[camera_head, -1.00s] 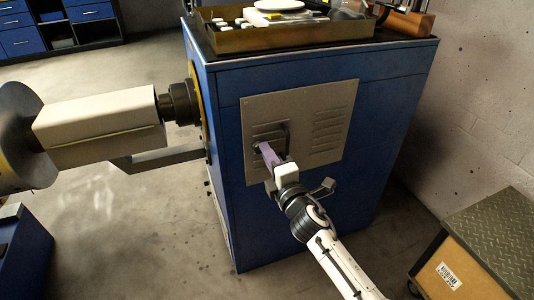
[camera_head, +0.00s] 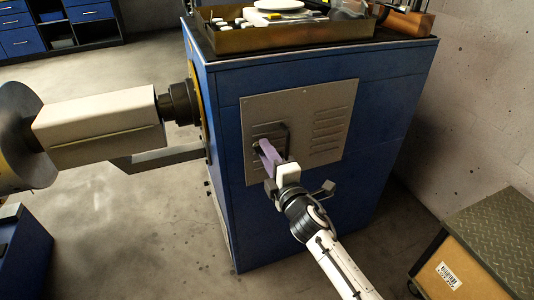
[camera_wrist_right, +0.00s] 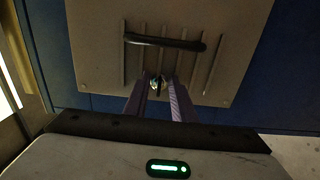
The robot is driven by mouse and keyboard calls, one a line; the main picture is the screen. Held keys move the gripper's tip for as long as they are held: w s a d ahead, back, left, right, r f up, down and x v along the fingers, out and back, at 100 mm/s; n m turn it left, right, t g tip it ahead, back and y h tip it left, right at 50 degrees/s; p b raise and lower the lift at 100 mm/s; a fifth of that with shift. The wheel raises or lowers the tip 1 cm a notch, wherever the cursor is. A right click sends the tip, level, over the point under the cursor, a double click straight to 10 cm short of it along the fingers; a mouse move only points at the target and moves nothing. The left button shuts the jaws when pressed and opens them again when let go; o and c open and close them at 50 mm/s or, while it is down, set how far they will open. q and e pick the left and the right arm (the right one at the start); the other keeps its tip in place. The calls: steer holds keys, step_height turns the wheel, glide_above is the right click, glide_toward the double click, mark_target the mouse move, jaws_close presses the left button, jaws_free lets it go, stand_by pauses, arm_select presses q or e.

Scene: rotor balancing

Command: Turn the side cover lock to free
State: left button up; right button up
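The grey side cover (camera_head: 331,103) is a louvred plate on the blue cabinet's front face. It fills the top of the right wrist view (camera_wrist_right: 100,62), with a black bar handle (camera_wrist_right: 165,41) across its slats. The side cover lock (camera_wrist_right: 157,82) is a small metal piece below the handle in that view. My right gripper (camera_wrist_right: 159,92) has its two purplish fingers close together, one on each side of the lock, and looks shut on it. The contact itself is dark. In the head view the right gripper (camera_head: 267,151) hides the lock. My left gripper is not in view.
A brass-coloured tray (camera_head: 290,37) with small parts lies on the blue cabinet (camera_head: 228,150). A pale rotor-like body (camera_head: 100,122) juts out on the left. A crate with a ribbed lid (camera_head: 490,230) stands at lower right. The floor left of the cabinet is mostly clear.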

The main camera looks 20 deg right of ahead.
steer(key=shift+s, duration=0.15)
arm_select(q)
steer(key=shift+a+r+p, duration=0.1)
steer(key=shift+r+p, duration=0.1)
steer(key=shift+p, duration=0.35)
arm_select(e)
steer(key=s, duration=1)
steer(key=shift+d, duration=0.2)
